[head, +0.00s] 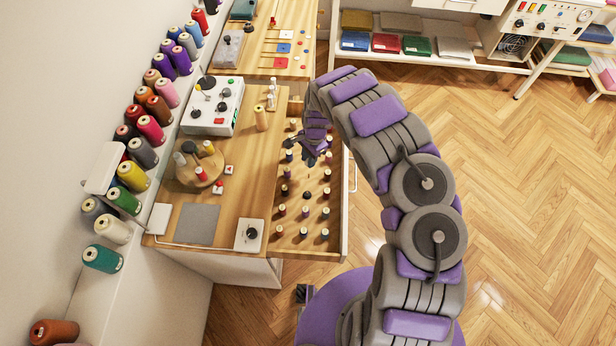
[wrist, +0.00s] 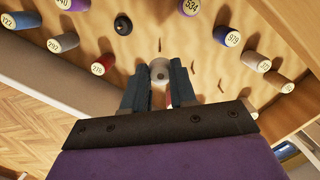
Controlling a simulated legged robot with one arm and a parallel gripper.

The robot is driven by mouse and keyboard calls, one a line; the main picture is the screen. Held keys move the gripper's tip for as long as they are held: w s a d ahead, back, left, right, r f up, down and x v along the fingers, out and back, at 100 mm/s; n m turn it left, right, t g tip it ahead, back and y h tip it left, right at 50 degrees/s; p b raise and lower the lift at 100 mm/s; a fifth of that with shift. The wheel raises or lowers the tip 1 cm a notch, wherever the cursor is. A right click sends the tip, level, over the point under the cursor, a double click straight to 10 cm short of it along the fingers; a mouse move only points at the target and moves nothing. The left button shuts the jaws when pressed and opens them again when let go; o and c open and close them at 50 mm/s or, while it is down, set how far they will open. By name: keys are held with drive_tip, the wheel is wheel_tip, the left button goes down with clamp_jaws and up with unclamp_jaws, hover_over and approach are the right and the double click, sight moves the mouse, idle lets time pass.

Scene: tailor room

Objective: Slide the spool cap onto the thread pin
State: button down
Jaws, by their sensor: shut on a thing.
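My gripper (wrist: 160,82) is shut on a small pale grey round piece with a dark centre hole, which I take to be the spool cap (wrist: 159,67). Its lower part is hidden between the fingers, where a bit of red and white shows. Bare thin thread pins stand in the wooden board, one just beyond the cap (wrist: 162,44) and others to the right (wrist: 221,85). I cannot tell whether the cap touches a pin. In the head view my gripper (head: 312,152) is low over the open drawer (head: 292,246), and the cap cannot be made out.
Numbered spools surround the gripper, including a red one (wrist: 104,64) at left and a blue one (wrist: 232,39) at right. A black round piece (wrist: 123,24) sits on the board. The worktop (head: 262,150) beside the drawer holds a round wooden stand (head: 184,177) and a control box (head: 212,106).

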sight(308, 177)
drive_tip(key=shift+f, duration=0.1)
wheel_tip(308, 177, down, 8)
drive_tip(key=shift+f+b, duration=0.2)
drive_tip(key=shift+b, duration=0.9)
drive_tip(key=shift+f, duration=0.55)
drive_tip(key=c, duration=0.9)
unclamp_jaws()
